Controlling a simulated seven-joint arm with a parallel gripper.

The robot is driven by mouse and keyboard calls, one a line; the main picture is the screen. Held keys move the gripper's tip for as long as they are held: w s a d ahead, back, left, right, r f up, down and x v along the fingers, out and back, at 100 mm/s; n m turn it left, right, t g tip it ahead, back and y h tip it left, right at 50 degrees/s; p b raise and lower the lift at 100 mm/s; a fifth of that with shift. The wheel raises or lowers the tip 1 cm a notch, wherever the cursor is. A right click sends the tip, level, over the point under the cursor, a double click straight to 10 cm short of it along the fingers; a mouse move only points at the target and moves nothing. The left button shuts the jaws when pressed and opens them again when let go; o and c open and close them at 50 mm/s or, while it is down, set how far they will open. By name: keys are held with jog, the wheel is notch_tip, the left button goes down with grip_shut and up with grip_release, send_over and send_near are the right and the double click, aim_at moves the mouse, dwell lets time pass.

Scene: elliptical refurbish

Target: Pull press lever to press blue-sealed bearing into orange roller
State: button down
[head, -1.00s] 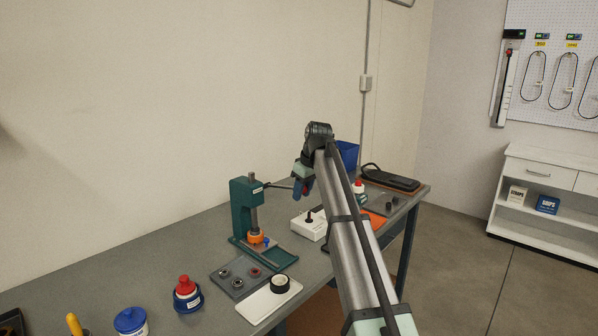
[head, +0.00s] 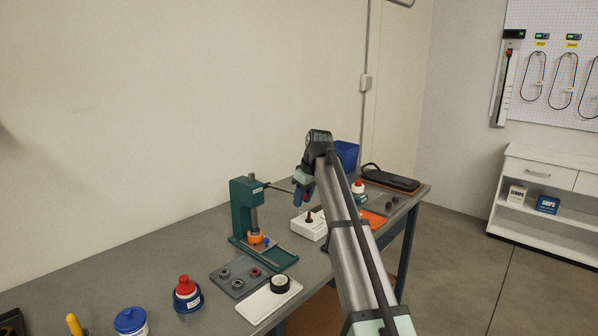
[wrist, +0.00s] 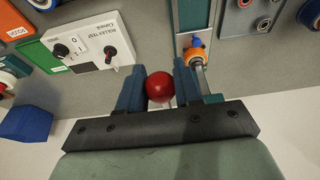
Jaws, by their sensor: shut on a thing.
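The green press (head: 243,208) stands on the bench, its lever (head: 279,189) reaching right to my gripper (head: 302,197). In the wrist view my gripper (wrist: 160,82) is shut on the lever's red ball knob (wrist: 160,87), which sits between the two fingers. The orange roller (head: 256,237) is on the press base beneath the ram; it also shows in the wrist view (wrist: 195,57). A small blue part (head: 266,241) shows at the roller; I cannot tell how far the bearing is seated.
A white roller-test box (head: 307,226) stands right of the press. A grey tray of bearings (head: 240,288) and a white tray with a black ring (head: 258,303) lie in front. A blue bin (head: 347,154) stands behind my arm. The bench's left rear is clear.

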jog(key=shift+s+f, duration=0.15)
jog(key=shift+f, duration=0.75)
jog(key=shift+f, duration=1.55)
jog(key=shift+f, duration=0.15)
jog(key=shift+x, duration=1.55)
jog(key=shift+d+f, duration=0.1)
